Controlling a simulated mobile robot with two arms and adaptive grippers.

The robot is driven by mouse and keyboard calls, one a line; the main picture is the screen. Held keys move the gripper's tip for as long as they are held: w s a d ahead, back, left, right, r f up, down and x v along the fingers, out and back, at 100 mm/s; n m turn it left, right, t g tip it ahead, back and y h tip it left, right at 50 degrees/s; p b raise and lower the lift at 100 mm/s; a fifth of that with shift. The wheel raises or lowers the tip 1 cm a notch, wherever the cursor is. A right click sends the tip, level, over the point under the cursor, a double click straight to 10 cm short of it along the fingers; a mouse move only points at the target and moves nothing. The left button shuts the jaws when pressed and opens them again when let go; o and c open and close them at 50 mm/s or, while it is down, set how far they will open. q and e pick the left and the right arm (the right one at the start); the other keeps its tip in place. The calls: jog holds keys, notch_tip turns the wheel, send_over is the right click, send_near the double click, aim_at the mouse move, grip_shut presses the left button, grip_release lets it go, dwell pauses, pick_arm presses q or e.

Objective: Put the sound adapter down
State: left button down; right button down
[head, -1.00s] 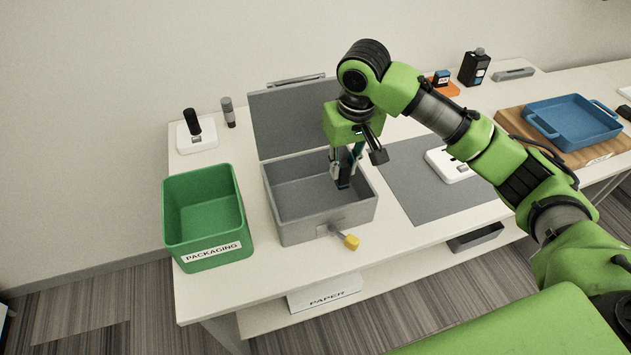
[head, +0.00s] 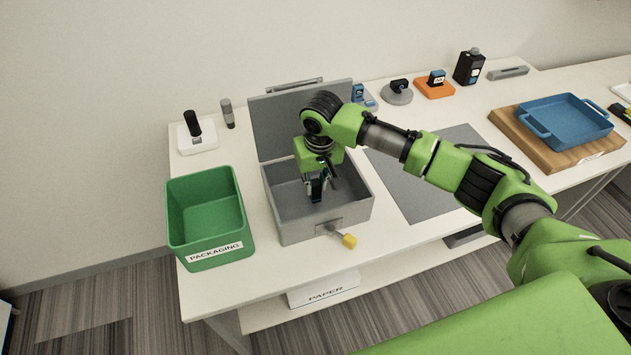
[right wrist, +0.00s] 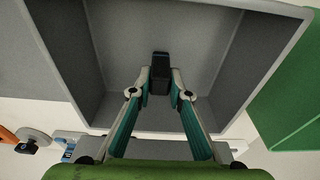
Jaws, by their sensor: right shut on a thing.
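The sound adapter, a small dark block (right wrist: 160,72), is pinched between the fingertips of my right gripper (right wrist: 160,90) in the right wrist view. In the head view my right gripper (head: 316,190) points down inside the open grey box (head: 290,232), and the fingers largely hide the adapter. The adapter is within the box walls; I cannot tell whether it touches the floor of the box. The box's lid stands open at the back. My left gripper is not in view.
A green bin (head: 222,250) labelled PACKAGING stands left of the box. A latch with a yellow knob (head: 349,241) sticks out in front. A grey mat (head: 410,195) lies to the right. A blue tray (head: 565,118) rests on a wooden board. A white stand (head: 197,138) is back left.

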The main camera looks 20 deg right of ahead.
jog(key=shift+f, duration=0.15)
jog(key=c, duration=1.9)
grip_release()
notch_tip(320, 180, up, 12)
jog(key=s+b, duration=0.1)
jog(key=shift+s+b, duration=0.35)
jog(key=shift+b, duration=0.05)
